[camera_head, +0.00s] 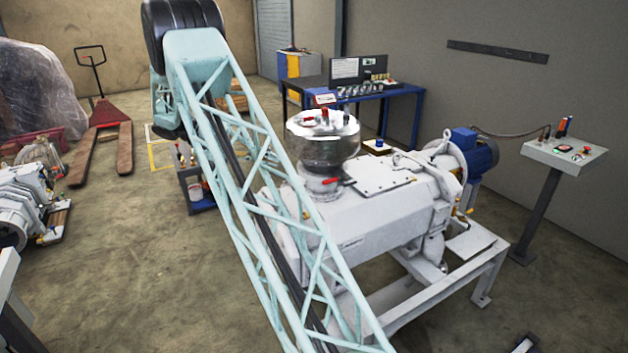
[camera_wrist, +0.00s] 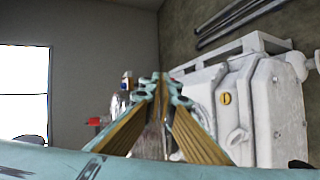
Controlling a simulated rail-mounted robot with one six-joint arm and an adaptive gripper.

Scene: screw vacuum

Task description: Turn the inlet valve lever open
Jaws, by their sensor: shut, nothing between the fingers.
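The white vacuum pump (camera_head: 350,225) stands on a pale frame. A shiny metal cylinder (camera_head: 325,145) sits on the neck of its inlet. A small red lever (camera_head: 332,181) shows at that neck, just below the cylinder. In the wrist view my gripper (camera_wrist: 159,80) is shut and empty, its teal-and-gold fingers together at the tips. Behind it, partly hidden, is a shiny metal part (camera_wrist: 120,104). A red piece (camera_wrist: 95,121) shows left of the fingers; I cannot tell whether it is the lever. My gripper is not visible in the head view.
A blue motor (camera_head: 474,150) is at the pump's right end. A control stand (camera_head: 565,153) is at the far right, a blue workbench (camera_head: 404,92) behind. A small cart (camera_head: 192,180) stands left of the pump.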

